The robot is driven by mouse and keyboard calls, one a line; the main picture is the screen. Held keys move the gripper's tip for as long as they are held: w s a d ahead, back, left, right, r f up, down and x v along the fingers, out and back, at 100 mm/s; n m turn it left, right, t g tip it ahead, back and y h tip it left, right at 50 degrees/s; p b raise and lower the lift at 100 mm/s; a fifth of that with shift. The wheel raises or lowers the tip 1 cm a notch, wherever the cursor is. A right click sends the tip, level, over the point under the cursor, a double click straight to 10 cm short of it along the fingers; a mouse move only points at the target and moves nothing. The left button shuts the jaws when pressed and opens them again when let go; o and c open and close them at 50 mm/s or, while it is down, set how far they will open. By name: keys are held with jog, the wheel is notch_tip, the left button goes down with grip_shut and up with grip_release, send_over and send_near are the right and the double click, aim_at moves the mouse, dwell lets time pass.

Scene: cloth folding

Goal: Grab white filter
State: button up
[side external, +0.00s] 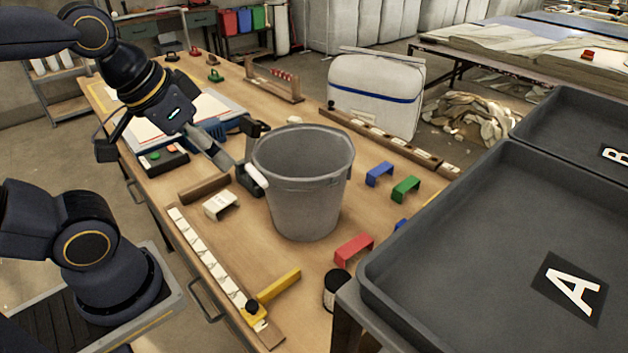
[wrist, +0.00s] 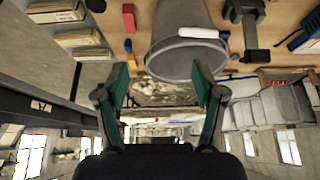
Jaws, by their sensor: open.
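I cannot tell for certain which thing is the white filter. A small white block (side external: 222,204) with a dark opening lies on the wooden table, left of the grey bucket (side external: 303,205). A white rounded piece (side external: 256,174) shows at the bucket's left side, close to a finger; whether it is apart from the bucket is unclear. My gripper (side external: 258,152) is open beside the bucket's upper left side. In the wrist view, the green-padded fingers of my gripper (wrist: 160,68) are spread, with nothing visibly held. The bucket (wrist: 180,50) shows behind and above them.
Red (side external: 354,249), blue (side external: 379,174) and green (side external: 405,188) brackets lie right of the bucket. Grey tray A (side external: 440,215) stands at the right. A white bin (side external: 376,95) stands beyond the table. A yellow tool (side external: 278,287) lies in front.

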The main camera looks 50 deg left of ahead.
jog(key=shift+o, duration=1.3)
jog(key=w+r+t, duration=0.2)
jog(key=w, duration=0.3)
jog(key=m+g+h, duration=0.1)
jog(key=h, duration=0.1)
send_over(336, 281)
jog(key=w+a, duration=0.3)
jog(key=a, duration=0.2)
notch_tip(336, 281, down, 16)
jog(key=s+d+f, duration=0.1)
jog(key=f, duration=0.2)
jog(key=s+d+f+m+g, duration=0.1)
jog(key=s+d+f, duration=0.1)
jog(key=f, duration=0.1)
jog(key=s+d+f+m+g, duration=0.1)
jog(key=f, duration=0.2)
jog(key=shift+s+d+f+y, duration=0.2)
jog(key=shift+s+f+y, duration=0.1)
jog(key=shift+s+y, duration=0.1)
jog(key=shift+x, duration=3.1)
